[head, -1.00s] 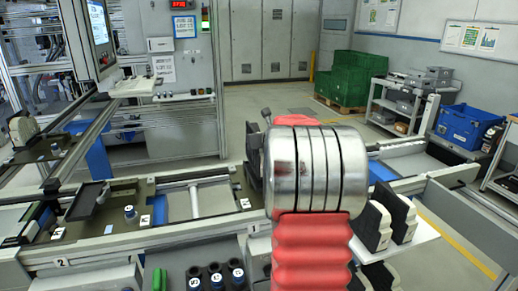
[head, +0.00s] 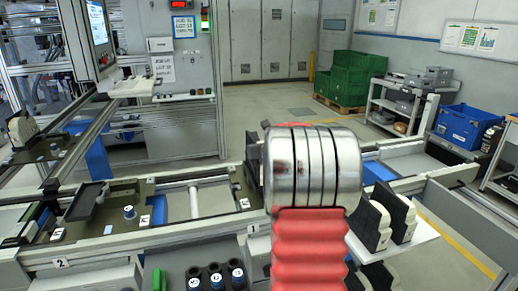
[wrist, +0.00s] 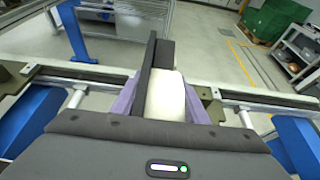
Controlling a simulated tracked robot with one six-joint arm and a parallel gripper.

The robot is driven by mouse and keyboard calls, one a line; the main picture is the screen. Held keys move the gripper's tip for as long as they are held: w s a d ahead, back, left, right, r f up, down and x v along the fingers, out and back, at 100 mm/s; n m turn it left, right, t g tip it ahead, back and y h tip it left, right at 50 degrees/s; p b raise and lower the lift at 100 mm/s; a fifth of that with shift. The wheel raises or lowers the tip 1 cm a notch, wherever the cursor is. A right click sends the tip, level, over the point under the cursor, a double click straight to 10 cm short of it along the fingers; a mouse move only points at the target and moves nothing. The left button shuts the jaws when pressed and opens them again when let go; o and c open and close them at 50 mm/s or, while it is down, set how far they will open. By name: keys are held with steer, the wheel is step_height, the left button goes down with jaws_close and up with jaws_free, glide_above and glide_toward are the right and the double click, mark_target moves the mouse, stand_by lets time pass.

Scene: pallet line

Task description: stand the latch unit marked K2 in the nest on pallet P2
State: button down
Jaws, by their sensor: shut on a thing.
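In the wrist view my gripper (wrist: 163,102) has its purple fingers shut on a latch unit (wrist: 165,95), a white block with a tall black plate on its left side. It is held above the line; no mark can be read on it. In the head view my red and silver arm hides the gripper and the held unit. Dark pallet plates (head: 100,228) lie on the line at left, with small white labels. No label reads clearly as P2, and I cannot make out the nest.
More black-and-white latch units (head: 400,212) stand on a white shelf (head: 418,238) at right. Several numbered dark cups (head: 217,276) stand at the front. A dark bracket (head: 88,201) and a small round part (head: 130,212) sit on the left plates. Rails (head: 130,240) border the line.

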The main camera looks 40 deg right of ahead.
steer(key=c, duration=1.1)
jaws_free()
steer(key=shift+v, duration=6.05)
steer(key=shift+w, duration=0.1)
